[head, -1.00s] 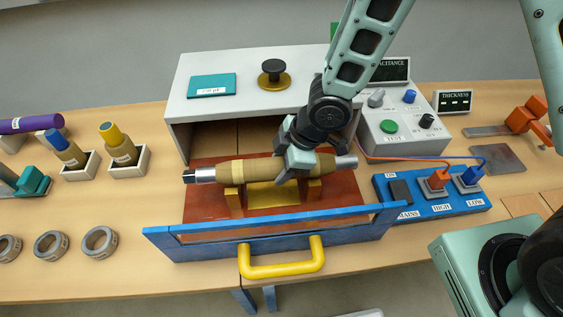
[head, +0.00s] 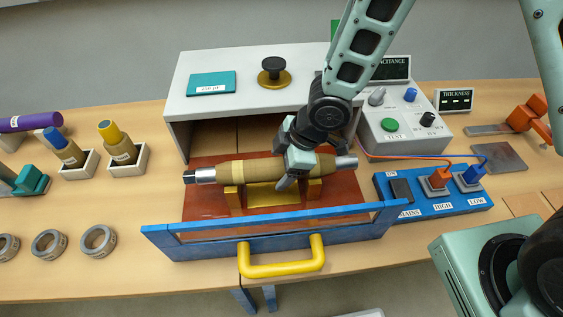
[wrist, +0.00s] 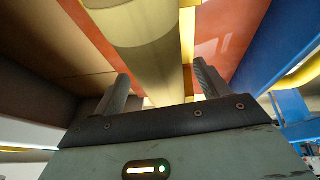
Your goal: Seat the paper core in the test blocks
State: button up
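The paper core (head: 238,170), tan with metal ends, lies level across the two yellow test blocks, the left block (head: 234,200) and the right block (head: 315,192). The underside contact is partly hidden. My gripper (head: 291,170) is at the core's right half, its fingers pointing down. In the wrist view my gripper (wrist: 162,82) has one finger on each side of the core (wrist: 145,30), with a visible gap beside the right finger, so it looks open around the core.
A grey cabinet (head: 200,105) stands behind, its roof over the back of the red floor (head: 200,208). A blue front gate (head: 190,243) with a yellow handle (head: 280,270) runs in front. A blue switch panel (head: 430,200) with cables is at right. Two bushings stand in holders at left.

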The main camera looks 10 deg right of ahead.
jog(key=p+v, duration=0.7)
jog(key=v, duration=1)
jog(key=shift+r, duration=0.2)
jog(key=shift+s+d+f, duration=0.1)
jog(key=shift+s, duration=0.05)
jog(key=s+d+f+m+g+h+b, duration=0.1)
jog(key=s+m+h+b, duration=0.2)
jog(key=s+m+b, duration=0.7)
jog(key=s+b, duration=0.1)
jog(key=s, duration=0.4)
jog(key=shift+f+h, duration=0.25)
jog(key=shift+h, duration=0.15)
jog(key=shift+d, duration=0.1)
